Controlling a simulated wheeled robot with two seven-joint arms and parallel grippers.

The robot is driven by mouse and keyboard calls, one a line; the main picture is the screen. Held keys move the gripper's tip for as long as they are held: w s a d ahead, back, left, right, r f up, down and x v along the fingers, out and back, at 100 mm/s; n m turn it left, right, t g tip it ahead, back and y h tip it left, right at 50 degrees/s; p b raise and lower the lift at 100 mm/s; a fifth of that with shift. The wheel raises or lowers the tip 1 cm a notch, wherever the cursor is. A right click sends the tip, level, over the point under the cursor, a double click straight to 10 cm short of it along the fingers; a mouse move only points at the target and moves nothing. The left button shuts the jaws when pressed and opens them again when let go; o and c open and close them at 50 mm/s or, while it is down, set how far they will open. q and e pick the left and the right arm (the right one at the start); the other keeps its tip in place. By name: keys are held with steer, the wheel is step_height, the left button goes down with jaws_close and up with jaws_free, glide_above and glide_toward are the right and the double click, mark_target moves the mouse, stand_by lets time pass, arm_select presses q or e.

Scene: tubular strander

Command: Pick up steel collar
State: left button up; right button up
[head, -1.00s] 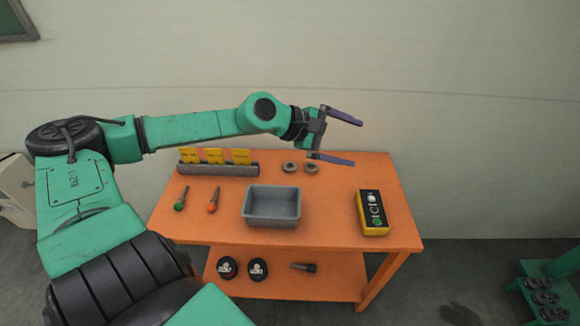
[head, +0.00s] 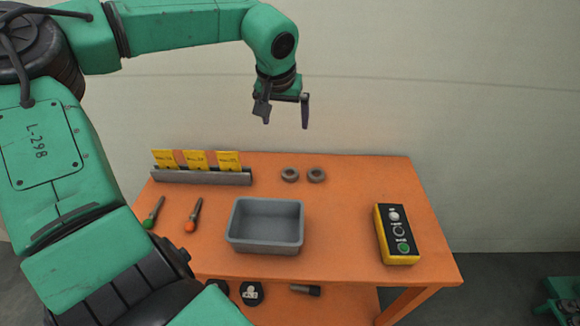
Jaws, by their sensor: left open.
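Two grey ring-shaped collars lie side by side near the back edge of the orange table, a left collar (head: 290,175) and a right collar (head: 316,175). My left gripper (head: 286,125) is open and empty, with its fingers pointing down. In the picture it is above the two collars, apart from them. My right gripper is not in view.
On the orange table (head: 345,230) stand a grey bin (head: 265,247), a yellow-black button box (head: 396,234), a rail (head: 202,178) with yellow cards, and two screwdriver-like tools with a green (head: 149,224) and an orange end (head: 190,227). Black items lie on the lower shelf.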

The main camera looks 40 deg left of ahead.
arm_select(q)
step_height(320, 180, down, 7)
steer(key=b, duration=0.9)
glide_toward(290, 175)
steer(key=p+x, duration=0.1)
steer(key=x, duration=0.4)
steer(key=shift+f, duration=0.35)
steer(key=shift+w+f, duration=0.2)
steer(key=shift+f, duration=0.15)
steer(key=shift+s+r, duration=0.1)
steer(key=c, duration=0.5)
jaws_close()
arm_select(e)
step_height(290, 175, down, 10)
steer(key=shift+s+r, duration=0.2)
